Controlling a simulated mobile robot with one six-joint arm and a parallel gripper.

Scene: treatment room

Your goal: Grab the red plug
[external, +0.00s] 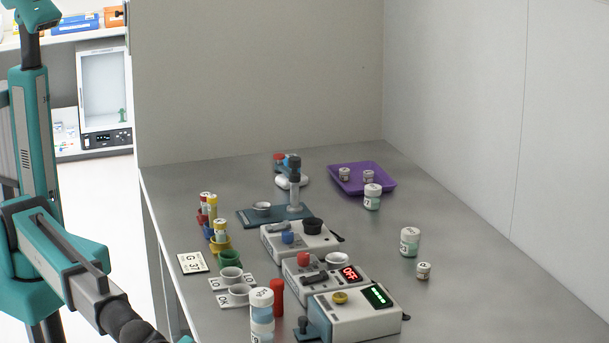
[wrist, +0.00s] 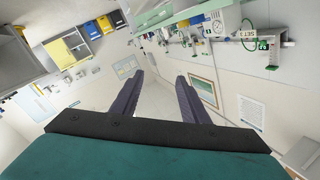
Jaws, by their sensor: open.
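Several red things stand on the grey table in the external view, and I cannot tell for certain which is the red plug. A small red piece (external: 280,158) sits beside a blue one on a white base at the back. A red upright cylinder (external: 277,291) stands near the front, beside a stacked pair of jars. A red knob (external: 303,258) sits on the middle control box. In the wrist view my gripper (wrist: 160,88) is open and empty, its two dark fingers apart. It points at the room, and no red plug shows between the fingers. The external view does not show my fingertips.
Control boxes (external: 352,312) crowd the table's front middle. A purple tray (external: 362,180) holds small jars at the back right. The table's right side is mostly clear. Walls stand behind and to the right.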

